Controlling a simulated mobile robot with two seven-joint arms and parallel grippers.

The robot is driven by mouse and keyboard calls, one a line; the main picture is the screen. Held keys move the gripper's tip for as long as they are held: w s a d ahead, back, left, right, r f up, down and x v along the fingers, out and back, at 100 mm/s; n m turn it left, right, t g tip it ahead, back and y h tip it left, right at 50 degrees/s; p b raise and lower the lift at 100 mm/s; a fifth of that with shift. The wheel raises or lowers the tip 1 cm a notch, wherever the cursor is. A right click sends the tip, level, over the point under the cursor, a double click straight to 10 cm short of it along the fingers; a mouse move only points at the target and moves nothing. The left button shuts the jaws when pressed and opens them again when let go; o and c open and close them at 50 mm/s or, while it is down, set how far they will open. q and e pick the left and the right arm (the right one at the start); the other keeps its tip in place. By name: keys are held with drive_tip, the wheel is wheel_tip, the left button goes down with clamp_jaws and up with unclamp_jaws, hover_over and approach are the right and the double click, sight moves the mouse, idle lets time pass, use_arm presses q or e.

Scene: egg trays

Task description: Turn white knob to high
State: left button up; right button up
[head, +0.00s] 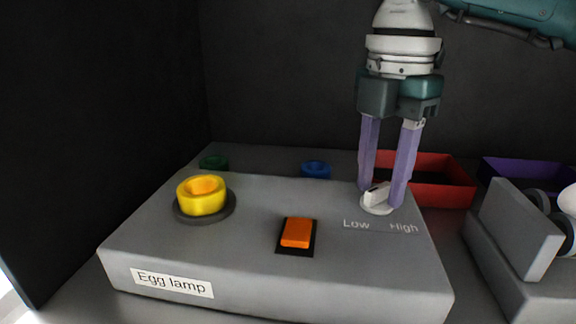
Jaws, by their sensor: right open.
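The white knob (377,196) sits on the top right of the grey egg lamp box (250,268). Its raised grip lies at a slant between the printed words "Low" and "High" in front of it. My right gripper (385,195) points down over the knob with its two purple fingers apart, one on each side of the grip. I cannot tell whether the fingers touch it. The exact pointing direction of the knob is hard to read. My left gripper is not in view.
The box also carries a yellow ring (202,196) on a dark disc and an orange switch (297,233). Behind it are a green round piece (213,162), a blue one (316,169), a red tray (440,195) and a purple tray (525,171). A grey stand (520,230) is at right.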

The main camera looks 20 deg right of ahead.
drive_tip(key=shift+c, duration=0.4)
clamp_jaws()
drive_tip(key=shift+r+n, duration=0.1)
drive_tip(key=shift+n, duration=0.3)
drive_tip(key=n, duration=0.3)
drive_tip(key=shift+n+p, duration=0.3)
drive_tip(key=shift+p, duration=0.1)
drive_tip(key=n, duration=0.4)
drive_tip(key=shift+n, duration=0.3)
drive_tip(key=n, duration=0.4)
drive_tip(key=shift+n, duration=2.4)
